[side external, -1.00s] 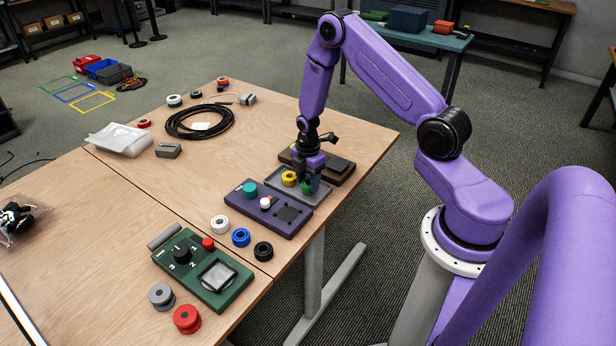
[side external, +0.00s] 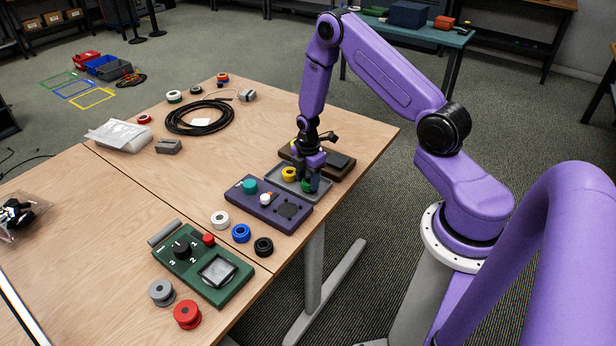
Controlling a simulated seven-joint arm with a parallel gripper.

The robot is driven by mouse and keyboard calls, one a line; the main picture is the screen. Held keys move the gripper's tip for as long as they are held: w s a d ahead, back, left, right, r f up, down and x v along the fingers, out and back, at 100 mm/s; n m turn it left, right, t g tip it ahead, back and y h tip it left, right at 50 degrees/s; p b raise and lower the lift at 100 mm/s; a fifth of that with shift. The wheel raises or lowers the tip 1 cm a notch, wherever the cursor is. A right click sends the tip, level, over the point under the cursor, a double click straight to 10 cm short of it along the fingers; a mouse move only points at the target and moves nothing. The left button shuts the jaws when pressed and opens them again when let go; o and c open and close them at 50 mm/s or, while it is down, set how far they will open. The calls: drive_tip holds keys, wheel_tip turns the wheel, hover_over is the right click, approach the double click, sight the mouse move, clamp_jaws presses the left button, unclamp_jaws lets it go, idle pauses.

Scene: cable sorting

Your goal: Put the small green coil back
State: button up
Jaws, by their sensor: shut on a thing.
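The small green coil (side external: 307,186) is between the fingers of my gripper (side external: 308,183), low over the right part of a grey tray (side external: 281,182). My gripper is shut on the coil, and its fingers hide part of it. I cannot tell whether the coil touches the tray.
A purple box (side external: 262,211) with a teal knob stands in front of the tray, and a brown box (side external: 340,166) behind it. White (side external: 220,219), blue (side external: 241,233) and black (side external: 263,247) coils lie nearer. A green control box (side external: 228,289) stands at the front. The table's right edge is close.

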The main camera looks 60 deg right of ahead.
drive_tip(key=shift+f, duration=0.3)
drive_tip(key=o, duration=1.4)
drive_tip(key=shift+s, duration=0.15)
drive_tip(key=shift+s, duration=0.1)
drive_tip(key=shift+w+r, duration=0.2)
drive_tip(key=shift+r, duration=3.3)
